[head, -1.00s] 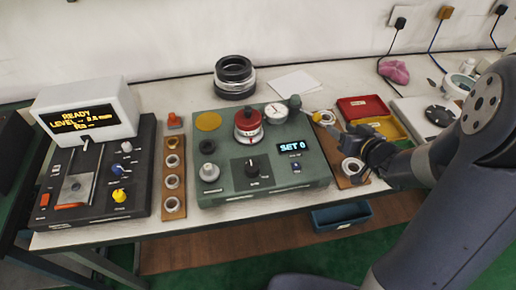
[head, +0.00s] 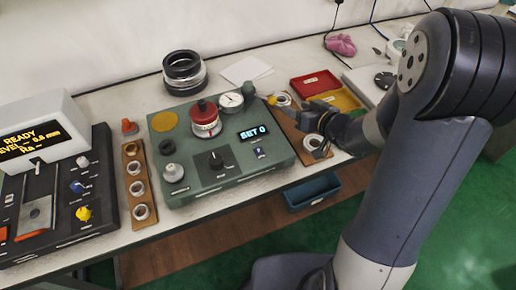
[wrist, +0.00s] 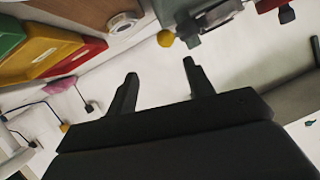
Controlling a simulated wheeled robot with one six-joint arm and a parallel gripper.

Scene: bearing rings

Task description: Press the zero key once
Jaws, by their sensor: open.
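The green instrument box (head: 225,178) stands on the bench with a lit display (head: 254,133) reading "SET 0". My gripper (head: 305,114) is open and empty, right of the box, above the right wooden ring board (head: 285,117). In the wrist view my two fingers (wrist: 160,73) are spread with nothing between them. Part of the green box (wrist: 212,20) shows at the top there; the blue key is not identifiable.
A left machine (head: 95,200) carries a "READY" display (head: 32,140). A wooden strip with rings (head: 136,180) lies between it and the box. Black and silver rings (head: 185,75) stand behind. Red (head: 315,83) and yellow (head: 340,100) trays lie right; a blue bin (head: 312,193) sits below the bench edge.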

